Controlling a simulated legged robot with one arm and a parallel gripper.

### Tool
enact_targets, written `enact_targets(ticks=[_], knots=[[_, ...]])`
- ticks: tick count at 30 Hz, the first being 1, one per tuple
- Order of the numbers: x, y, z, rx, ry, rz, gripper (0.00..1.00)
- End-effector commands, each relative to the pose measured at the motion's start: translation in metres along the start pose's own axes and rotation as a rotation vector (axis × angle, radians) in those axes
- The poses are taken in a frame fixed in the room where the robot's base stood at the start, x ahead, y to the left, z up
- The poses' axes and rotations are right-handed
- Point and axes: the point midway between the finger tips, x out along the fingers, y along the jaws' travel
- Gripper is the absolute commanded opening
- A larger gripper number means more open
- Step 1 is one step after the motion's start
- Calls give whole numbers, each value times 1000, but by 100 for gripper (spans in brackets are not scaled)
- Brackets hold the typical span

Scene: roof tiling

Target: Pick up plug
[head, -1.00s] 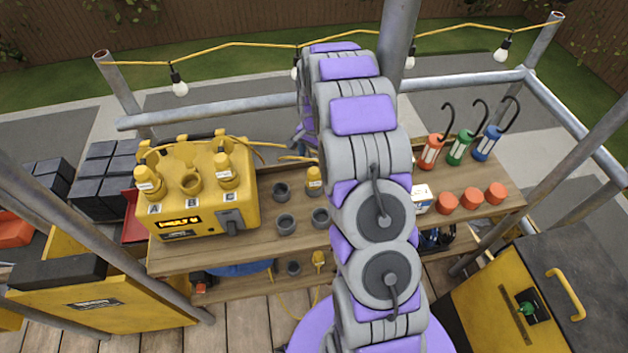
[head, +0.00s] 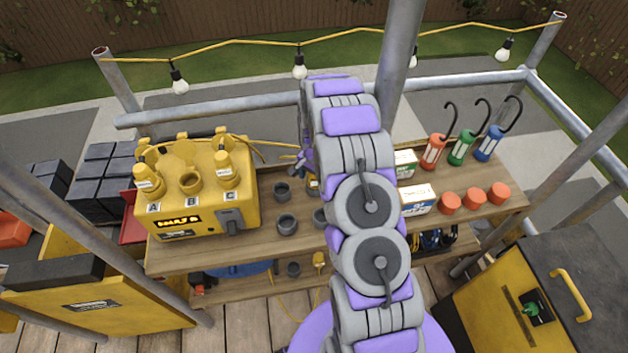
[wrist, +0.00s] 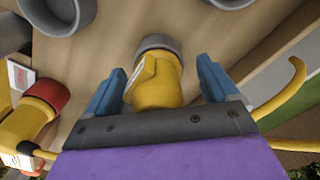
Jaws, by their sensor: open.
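A yellow plug (wrist: 155,84) with a grey end stands on the upper wooden shelf. In the wrist view it is between the two blue fingers of my gripper (wrist: 158,85), which are open with one on each side. A gap shows on the right; the left finger is close to the plug. In the head view my gripper (head: 302,163) is over the shelf beside the yellow power box, and my arm hides most of the plug (head: 313,187).
The yellow power box (head: 195,185) with more yellow plugs stands left. Grey cups (head: 287,222) are in front of the plug. White boxes (head: 418,197), orange caps (head: 474,198) and hooked lamps (head: 461,148) stand right. A yellow cable (wrist: 286,98) runs beside my gripper.

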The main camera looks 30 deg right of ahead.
Motion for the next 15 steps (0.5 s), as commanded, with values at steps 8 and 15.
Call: enact_targets(ticks=[8,15], knots=[[-1,0,-1,1,0,-1,72],[-1,0,-1,1,0,-1,49]])
